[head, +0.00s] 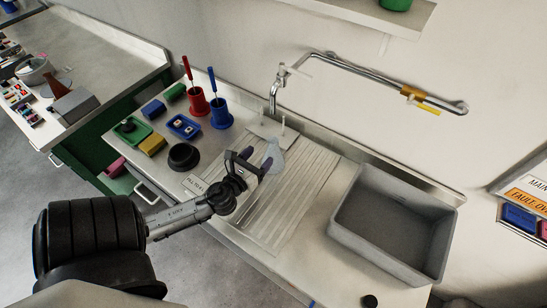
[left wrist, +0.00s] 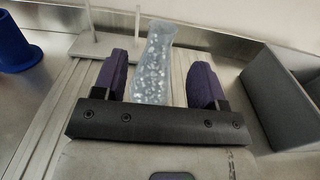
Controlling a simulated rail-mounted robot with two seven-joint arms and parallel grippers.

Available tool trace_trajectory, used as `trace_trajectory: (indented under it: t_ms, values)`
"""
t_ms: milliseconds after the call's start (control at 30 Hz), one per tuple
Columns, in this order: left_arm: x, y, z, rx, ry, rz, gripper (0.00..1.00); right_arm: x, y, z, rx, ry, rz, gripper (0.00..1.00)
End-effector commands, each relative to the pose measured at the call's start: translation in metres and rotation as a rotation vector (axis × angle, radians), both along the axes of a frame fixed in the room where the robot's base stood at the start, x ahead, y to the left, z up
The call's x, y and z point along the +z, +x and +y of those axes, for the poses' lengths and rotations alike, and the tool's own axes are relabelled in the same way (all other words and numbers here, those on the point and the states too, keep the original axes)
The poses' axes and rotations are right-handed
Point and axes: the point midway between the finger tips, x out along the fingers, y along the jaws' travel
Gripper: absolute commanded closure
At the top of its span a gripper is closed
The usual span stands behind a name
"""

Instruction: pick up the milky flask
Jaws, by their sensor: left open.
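The milky flask (head: 273,157) is a pale, cloudy, bluish vessel on the ribbed drainboard below the tap. In the left wrist view the flask (left wrist: 153,68) stands between the two purple finger pads, its narrower neck at the top. My left gripper (head: 256,162) is open at the flask, and it also shows in the left wrist view (left wrist: 160,78) with a finger on each side. A gap shows between the flask and each finger. The flask's lower part is hidden behind the gripper's black crossbar. My right gripper is not in view.
A small rack with white pegs (head: 272,129) stands just behind the flask. A grey basin (head: 343,225) is to the right. Red (head: 197,103) and blue (head: 221,113) holders, a black round object (head: 183,156) and small trays stand to the left.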

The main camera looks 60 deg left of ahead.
Motion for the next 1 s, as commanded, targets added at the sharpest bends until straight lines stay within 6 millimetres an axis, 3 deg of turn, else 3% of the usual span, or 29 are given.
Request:
trace_trajectory:
  t_ms: [133,467,700,1000]
  values:
    - [0.000,0.017,0.008,0.000,0.000,-0.001,0.34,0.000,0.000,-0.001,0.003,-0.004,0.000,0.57]
    - [0.001,0.035,0.016,0.000,-0.001,-0.002,0.34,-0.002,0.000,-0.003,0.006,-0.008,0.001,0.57]
    - [0.002,0.063,0.029,0.001,-0.001,-0.002,0.34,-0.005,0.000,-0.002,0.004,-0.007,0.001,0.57]
    - [0.002,0.073,0.034,0.000,-0.002,0.001,0.34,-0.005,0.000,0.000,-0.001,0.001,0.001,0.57]
